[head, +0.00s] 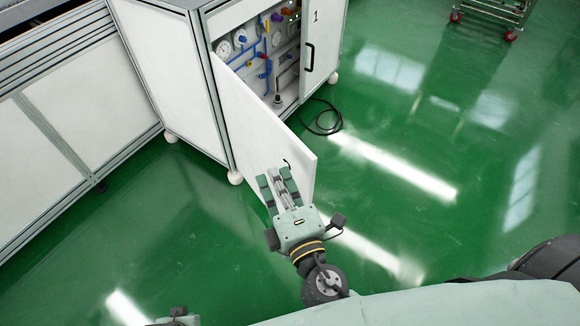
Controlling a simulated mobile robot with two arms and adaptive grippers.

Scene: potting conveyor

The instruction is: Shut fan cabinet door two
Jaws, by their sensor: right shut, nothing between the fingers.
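Fan cabinet door two (255,125) is a white panel hinged at the left of the cabinet's (222,22) open front. It stands swung out towards me, its plain face turned to me. Part of its dark handle (287,163) shows near the free edge. My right gripper (276,178) is shut and empty, in front of the door's lower part near the free edge. It hides part of the door; I cannot tell whether it touches. A small piece of my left gripper (177,318) shows at the bottom edge; its fingers are out of view.
Door one (322,45), marked 1 with a black handle, is at the right of the opening. Gauges and blue pipes (263,62) fill the cabinet. A black cable (323,118) lies on the green floor. A wheeled rack (496,10) stands at the top right. Floor to the right is clear.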

